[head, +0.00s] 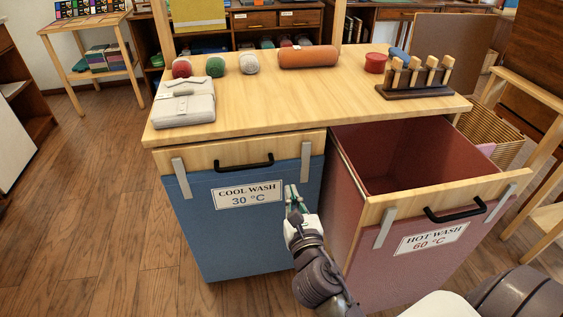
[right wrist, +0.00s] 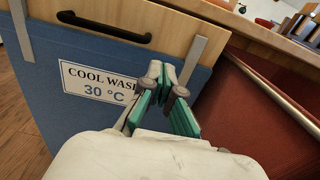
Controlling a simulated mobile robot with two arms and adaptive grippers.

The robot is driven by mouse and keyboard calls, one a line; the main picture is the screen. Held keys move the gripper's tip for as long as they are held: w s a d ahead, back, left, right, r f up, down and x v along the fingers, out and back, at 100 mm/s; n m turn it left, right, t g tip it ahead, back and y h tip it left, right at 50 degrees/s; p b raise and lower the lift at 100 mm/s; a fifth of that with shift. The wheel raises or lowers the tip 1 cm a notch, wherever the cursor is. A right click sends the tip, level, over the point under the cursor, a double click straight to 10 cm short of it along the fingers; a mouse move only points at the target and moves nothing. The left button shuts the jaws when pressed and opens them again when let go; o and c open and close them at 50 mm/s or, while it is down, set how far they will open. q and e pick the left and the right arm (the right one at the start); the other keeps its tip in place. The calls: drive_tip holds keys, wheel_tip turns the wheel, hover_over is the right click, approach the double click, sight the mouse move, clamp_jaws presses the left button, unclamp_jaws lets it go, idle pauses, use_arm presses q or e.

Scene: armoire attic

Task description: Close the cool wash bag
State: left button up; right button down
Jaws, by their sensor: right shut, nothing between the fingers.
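The cool wash bag (head: 240,235) is a blue bag hanging below a wooden front panel with a black handle (head: 244,162) and a "COOL WASH 30 °C" label. In the head view its front sits in under the table top, with no opening visible above it. The bag also shows in the right wrist view (right wrist: 55,105), with its handle (right wrist: 103,27) at the upper left. My right gripper (head: 291,191) is shut and empty in front of the bag, right of the label and below the handle. Whether its tips touch the bag I cannot tell. My left gripper is not in view.
The red hot wash bag (head: 420,255) stands pulled out on the right, its inside open. The table top (head: 250,100) holds a folded grey cloth (head: 184,102), several rolls and a wooden peg rack (head: 416,78). A wicker basket (head: 490,138) stands at right. The floor at left is clear.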

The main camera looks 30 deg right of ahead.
sight(281, 153)
drive_tip(key=b+x, duration=0.1)
drive_tip(key=x, duration=1)
drive_tip(key=shift+f, duration=0.1)
drive_tip(key=shift+w+d, duration=0.1)
drive_tip(key=shift+w, duration=0.2)
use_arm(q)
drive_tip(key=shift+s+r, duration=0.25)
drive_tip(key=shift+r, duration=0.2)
use_arm(e)
drive_tip(key=shift+w, duration=0.15)
drive_tip(key=shift+w+d+r, duration=0.15)
drive_tip(key=shift+w+r, duration=0.05)
drive_tip(key=shift+w, duration=0.2)
drive_tip(key=shift+w+d+p, duration=0.1)
drive_tip(key=shift+w+p, duration=0.35)
drive_tip(key=shift+d+r, duration=0.1)
drive_tip(key=shift+d, duration=0.05)
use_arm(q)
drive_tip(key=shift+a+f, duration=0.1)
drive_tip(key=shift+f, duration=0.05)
use_arm(e)
drive_tip(key=shift+r, duration=0.1)
